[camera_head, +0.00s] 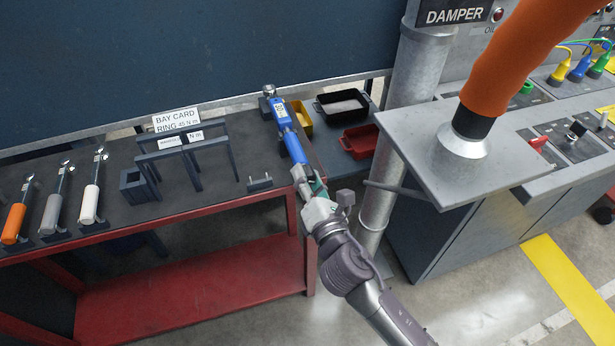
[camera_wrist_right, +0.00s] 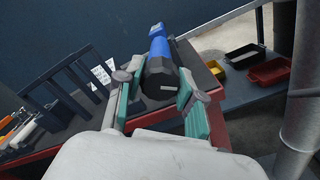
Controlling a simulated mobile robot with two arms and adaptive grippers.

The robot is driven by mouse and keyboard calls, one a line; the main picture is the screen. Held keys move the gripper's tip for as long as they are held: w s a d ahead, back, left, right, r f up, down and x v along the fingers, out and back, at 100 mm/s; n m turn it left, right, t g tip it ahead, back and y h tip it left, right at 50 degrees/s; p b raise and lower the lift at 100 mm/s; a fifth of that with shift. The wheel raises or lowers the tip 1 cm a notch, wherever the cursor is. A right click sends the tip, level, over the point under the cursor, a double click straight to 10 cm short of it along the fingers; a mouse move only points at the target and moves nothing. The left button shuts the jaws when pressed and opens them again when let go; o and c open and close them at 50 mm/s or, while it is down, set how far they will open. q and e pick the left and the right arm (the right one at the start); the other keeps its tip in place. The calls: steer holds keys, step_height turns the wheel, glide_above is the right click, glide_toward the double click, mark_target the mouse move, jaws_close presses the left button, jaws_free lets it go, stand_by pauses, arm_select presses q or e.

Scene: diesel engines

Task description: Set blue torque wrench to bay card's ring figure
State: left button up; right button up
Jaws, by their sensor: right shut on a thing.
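The blue torque wrench (camera_head: 290,136) lies lengthwise over the right end of the dark bench top, its head toward the back. A small pale scale label shows near its head; I cannot read its figure surely. My right gripper (camera_head: 307,187) is shut on the near end of the wrench. In the right wrist view the wrench's dark end (camera_wrist_right: 160,82) sits between the fingers (camera_wrist_right: 163,95). My left gripper is not in view.
Orange, grey and white-handled wrenches (camera_head: 90,200) lie at the bench's left. A dark rack (camera_head: 185,160) stands mid-bench, with an empty small cradle (camera_head: 259,183) to its right. Yellow, black and red bins (camera_head: 359,141) lie beyond the bench's right end, near a metal post (camera_head: 415,80).

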steer(key=m, duration=0.4)
steer(key=shift+m, duration=2.1)
steer(key=o, duration=1.1)
steer(key=shift+o, duration=0.2)
steer(key=shift+s, duration=0.1)
steer(key=v, duration=1.2)
